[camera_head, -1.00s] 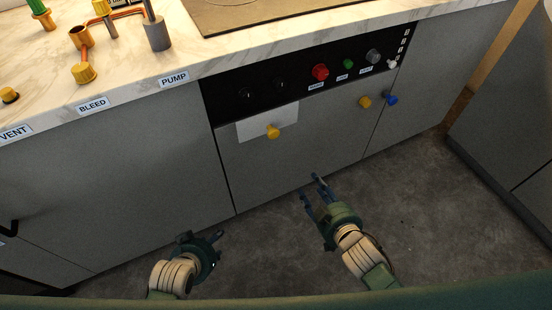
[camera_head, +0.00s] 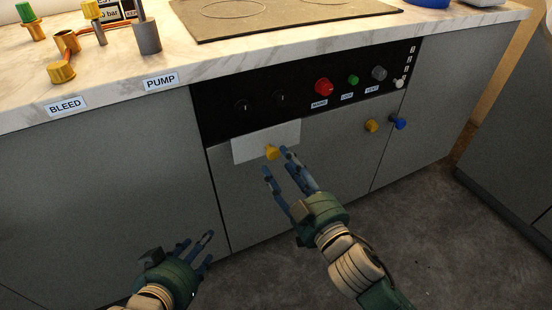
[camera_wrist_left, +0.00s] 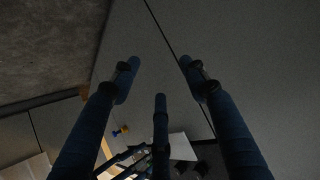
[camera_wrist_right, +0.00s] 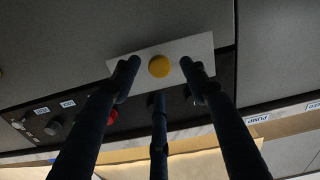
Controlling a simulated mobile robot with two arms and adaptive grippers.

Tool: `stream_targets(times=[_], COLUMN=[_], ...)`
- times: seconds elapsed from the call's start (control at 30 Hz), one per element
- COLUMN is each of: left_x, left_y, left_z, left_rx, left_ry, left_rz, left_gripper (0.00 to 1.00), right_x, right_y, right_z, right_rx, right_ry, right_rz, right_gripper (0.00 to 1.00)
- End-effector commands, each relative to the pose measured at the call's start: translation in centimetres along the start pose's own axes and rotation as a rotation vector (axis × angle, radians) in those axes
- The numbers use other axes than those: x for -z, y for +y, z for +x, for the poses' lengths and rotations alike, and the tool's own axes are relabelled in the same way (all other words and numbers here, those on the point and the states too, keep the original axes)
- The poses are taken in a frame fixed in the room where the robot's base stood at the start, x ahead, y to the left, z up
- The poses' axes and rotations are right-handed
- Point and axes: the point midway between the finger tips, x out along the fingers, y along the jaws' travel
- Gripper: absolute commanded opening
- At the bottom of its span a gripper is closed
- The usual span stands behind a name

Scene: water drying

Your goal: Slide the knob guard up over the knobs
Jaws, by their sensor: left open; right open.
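The knob guard is a white plate (camera_head: 246,148) with a yellow knob (camera_head: 272,152). It sits on the cabinet front below two black knobs (camera_head: 261,101) on the black panel, which are uncovered. My right gripper (camera_head: 276,160) is open, with its fingertips close to the yellow knob. In the right wrist view the plate (camera_wrist_right: 200,47) spans behind the fingers, and its yellow knob (camera_wrist_right: 159,66) shows between the open fingertips; I cannot tell whether they touch it. My left gripper (camera_head: 195,240) is open and empty, low in front of the grey cabinet.
A red button (camera_head: 324,87), a green button (camera_head: 353,79) and a grey knob (camera_head: 379,73) are right of the black knobs. Yellow (camera_head: 371,126) and blue (camera_head: 398,122) knobs stick out at the right. The marble counter (camera_head: 120,90) overhangs above. The floor (camera_head: 410,230) is clear.

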Motion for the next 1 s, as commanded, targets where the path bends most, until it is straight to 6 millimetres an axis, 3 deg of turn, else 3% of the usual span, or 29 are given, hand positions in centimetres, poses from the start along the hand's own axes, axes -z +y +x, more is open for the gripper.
stream_targets(times=[0.23, 0.6, 0.67, 0.83, 1.0], left_x=[2.3, 3.0, 3.0, 3.0, 2.9], left_y=[0.3, 0.4, 0.4, 0.4, 0.4], left_z=[0.3, 0.3, 0.3, 0.3, 0.3], left_rx=[-0.006, -0.008, -0.008, -0.008, -0.008], left_ry=[0.098, 0.122, 0.122, 0.122, 0.121], left_rz=[0.001, 0.001, 0.001, 0.001, 0.001], left_gripper=[0.45, 0.45, 0.45, 0.45, 0.45], right_x=[0.0, 0.0, 0.0, 0.0, 0.0], right_y=[0.0, 0.0, 0.0, 0.0, 0.0], right_z=[3.2, 3.8, 3.8, 3.8, 3.8], right_rx=[-0.001, 0.0, 0.0, 0.0, 0.001], right_ry=[0.001, -0.001, -0.001, -0.001, -0.001], right_rz=[-0.001, 0.0, 0.0, 0.0, 0.0], right_gripper=[0.45, 0.45, 0.37, 0.03, 0.0])
